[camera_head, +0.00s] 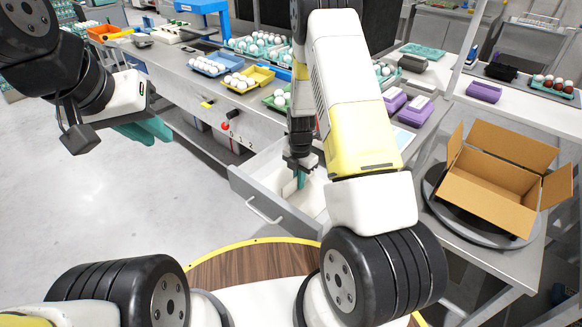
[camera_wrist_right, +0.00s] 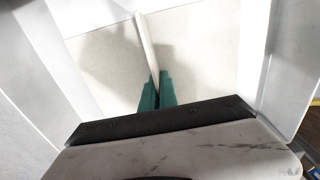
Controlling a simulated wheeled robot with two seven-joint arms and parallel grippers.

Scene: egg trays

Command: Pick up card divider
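The card divider (camera_wrist_right: 146,42) is a thin white upright panel standing on edge over the pale drawer floor in the right wrist view. In the head view a small part of the white divider (camera_head: 289,188) shows beside my right fingertips. My right gripper (camera_wrist_right: 157,92) has its green fingers closed in on both faces of the divider, low inside the open drawer (camera_head: 262,190). In the head view my right gripper (camera_head: 300,178) points down into the drawer, partly hidden by my arm. My left gripper (camera_head: 146,131) hangs at the upper left, away from the drawer; its finger gap is unclear.
The drawer walls stand close around my right gripper. Above is a counter with blue (camera_head: 208,66) and yellow (camera_head: 246,80) egg trays. An open cardboard box (camera_head: 490,195) sits on a round dark stand at right. Purple cartons (camera_head: 414,111) lie near it. The floor at left is clear.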

